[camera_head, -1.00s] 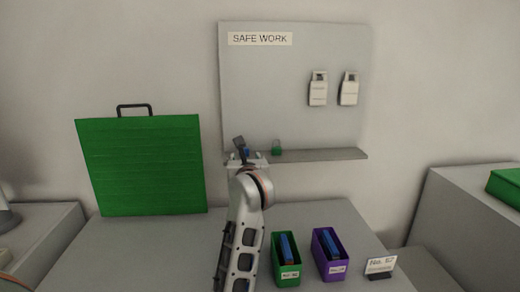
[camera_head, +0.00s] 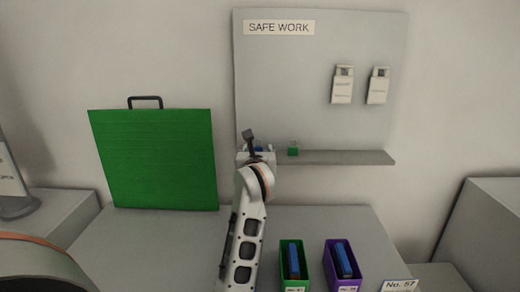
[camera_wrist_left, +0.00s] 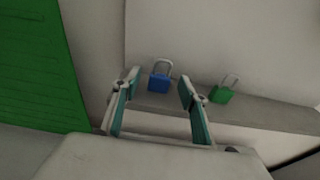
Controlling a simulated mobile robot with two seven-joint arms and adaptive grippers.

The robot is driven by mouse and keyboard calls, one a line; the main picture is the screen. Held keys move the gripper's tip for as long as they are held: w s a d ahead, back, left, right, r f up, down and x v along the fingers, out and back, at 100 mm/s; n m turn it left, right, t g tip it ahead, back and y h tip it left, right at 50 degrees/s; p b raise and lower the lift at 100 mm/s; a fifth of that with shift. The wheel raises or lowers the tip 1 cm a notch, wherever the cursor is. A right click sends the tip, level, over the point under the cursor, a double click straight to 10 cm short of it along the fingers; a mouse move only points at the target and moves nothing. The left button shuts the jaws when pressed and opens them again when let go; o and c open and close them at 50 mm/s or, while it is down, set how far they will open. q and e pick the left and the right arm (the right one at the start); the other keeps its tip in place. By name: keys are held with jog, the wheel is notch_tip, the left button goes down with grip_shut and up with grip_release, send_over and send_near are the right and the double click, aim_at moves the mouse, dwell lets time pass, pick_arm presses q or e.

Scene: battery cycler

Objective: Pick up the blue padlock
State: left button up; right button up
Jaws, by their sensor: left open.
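The blue padlock (camera_wrist_left: 159,83) stands on the grey shelf with its silver shackle up, in the left wrist view. It appears between the two open fingers of my left gripper (camera_wrist_left: 159,88), a little beyond their tips. Nothing is held. In the head view my left gripper (camera_head: 257,153) is at the left end of the shelf and mostly hides the padlock; only a bit of blue shows. My right gripper is out of view.
A green padlock (camera_wrist_left: 221,94) stands to the right on the shelf (camera_head: 345,158). Behind is a SAFE WORK board (camera_head: 320,85) with two white holders. A green panel (camera_head: 155,160) stands left. Green (camera_head: 294,282) and purple (camera_head: 343,284) bins stand on the table below.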

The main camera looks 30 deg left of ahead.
pick_arm(q)
jog(key=shift+s, duration=0.1)
grip_shut()
notch_tip(320, 180, up, 20)
jog(key=shift+r, duration=0.1)
dwell(0.5)
